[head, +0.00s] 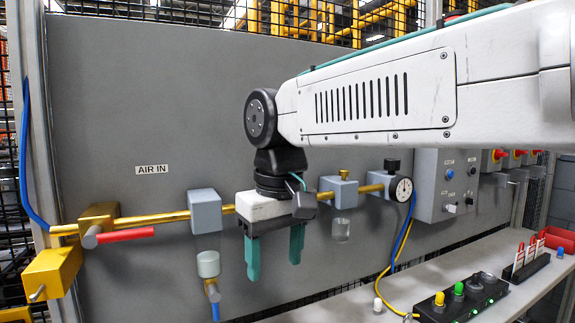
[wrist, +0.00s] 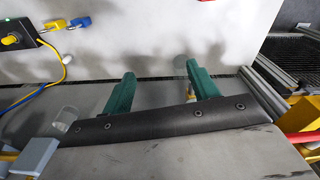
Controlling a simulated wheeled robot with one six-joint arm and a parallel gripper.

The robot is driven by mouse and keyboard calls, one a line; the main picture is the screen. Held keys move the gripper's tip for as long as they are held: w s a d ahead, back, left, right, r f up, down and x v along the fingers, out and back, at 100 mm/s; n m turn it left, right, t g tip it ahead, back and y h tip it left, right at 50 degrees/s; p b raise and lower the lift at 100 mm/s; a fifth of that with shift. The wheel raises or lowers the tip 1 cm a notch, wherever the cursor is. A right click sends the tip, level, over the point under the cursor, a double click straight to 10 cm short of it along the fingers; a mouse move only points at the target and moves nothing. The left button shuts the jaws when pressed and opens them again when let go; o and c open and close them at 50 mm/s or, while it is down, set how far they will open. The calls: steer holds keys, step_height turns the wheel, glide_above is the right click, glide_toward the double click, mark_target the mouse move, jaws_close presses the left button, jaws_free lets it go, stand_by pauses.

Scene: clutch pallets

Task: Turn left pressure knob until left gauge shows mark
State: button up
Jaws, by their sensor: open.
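A small round white-faced gauge (head: 404,189) is on the air line right of my gripper. Its needle and mark are too small to read. A black knob (head: 391,165) stands on the grey regulator block (head: 378,183) behind this gauge. No second gauge shows clearly, so I cannot tell whether this is the left one. My gripper (head: 274,262) points down in front of the panel, left of the gauge, hiding part of the brass pipe. Its green fingers are apart and empty. They also show apart in the wrist view (wrist: 160,76), where neither gauge nor knob is recognisable.
A grey block with a brass knob (head: 343,176) stands between my gripper and the gauge. A filter block (head: 205,212) and red valve handle (head: 125,235) are on the left. A button box (head: 462,298) and red tray (head: 560,239) are on the bench (head: 345,310).

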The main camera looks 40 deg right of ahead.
steer(key=w+d+r, duration=0.3)
steer(key=w+r, duration=0.1)
steer(key=r, duration=0.2)
steer(key=w+d+r+m, duration=0.1)
steer(key=w+d+r, duration=0.3)
steer(key=r, duration=0.2)
steer(key=w+d+r+m+g, duration=0.1)
steer(key=w+d+r, duration=0.3)
steer(key=r, duration=0.2)
steer(key=shift+d+r, duration=0.1)
steer(key=shift+d, duration=0.15)
steer(key=shift+w+d+r+m, duration=0.1)
steer(key=shift+w+d+m, duration=0.1)
steer(key=shift+m, duration=0.1)
step_height(320, 180, down, 7)
steer(key=shift+f, duration=0.2)
steer(key=c, duration=1)
